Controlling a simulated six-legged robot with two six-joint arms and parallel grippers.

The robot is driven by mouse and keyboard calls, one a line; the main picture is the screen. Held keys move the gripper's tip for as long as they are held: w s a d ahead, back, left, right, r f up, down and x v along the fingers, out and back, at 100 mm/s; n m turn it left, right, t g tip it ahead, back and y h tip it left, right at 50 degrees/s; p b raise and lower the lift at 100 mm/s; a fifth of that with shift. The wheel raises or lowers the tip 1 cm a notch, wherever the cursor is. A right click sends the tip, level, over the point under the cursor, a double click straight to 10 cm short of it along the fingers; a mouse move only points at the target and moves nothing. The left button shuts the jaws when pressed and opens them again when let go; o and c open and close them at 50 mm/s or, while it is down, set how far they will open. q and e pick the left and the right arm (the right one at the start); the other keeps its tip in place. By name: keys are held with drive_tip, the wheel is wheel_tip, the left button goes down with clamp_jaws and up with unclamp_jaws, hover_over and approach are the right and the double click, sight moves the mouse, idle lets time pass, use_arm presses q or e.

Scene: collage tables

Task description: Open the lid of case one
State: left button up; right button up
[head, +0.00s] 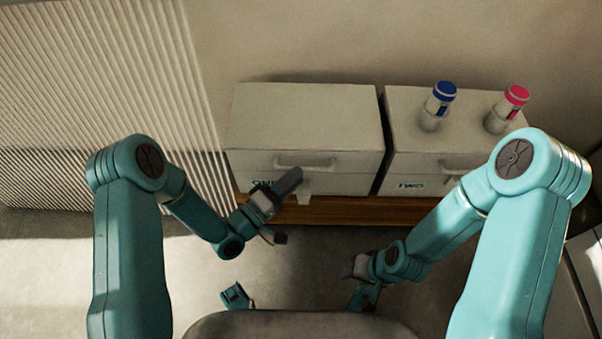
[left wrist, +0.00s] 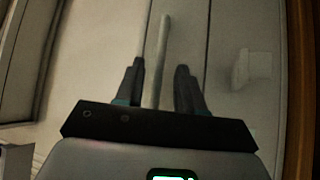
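Case one (head: 305,118) is a pale box with its lid down, at the back middle of the head view. Its label is partly hidden behind my left gripper (head: 287,184). A bar handle (head: 304,162) runs along its front, with a latch (head: 304,192) below. In the left wrist view my left gripper (left wrist: 158,85) is open, and the handle (left wrist: 163,48) shows between its two fingers with a gap on each side. The latch (left wrist: 252,68) is off to the right there. My right gripper (head: 362,290) hangs low near my body, away from the cases; its fingers are unclear.
Case two (head: 402,153) stands close to the right of case one, shut, with a blue-capped bottle (head: 437,107) and a pink-capped bottle (head: 507,110) on top. Both cases sit on a wooden surface (head: 345,211). A ribbed panel (head: 100,70) is at the left.

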use_arm(q)
drive_tip(key=shift+x, duration=1.5)
clamp_jaws()
drive_tip(key=shift+r, duration=0.15)
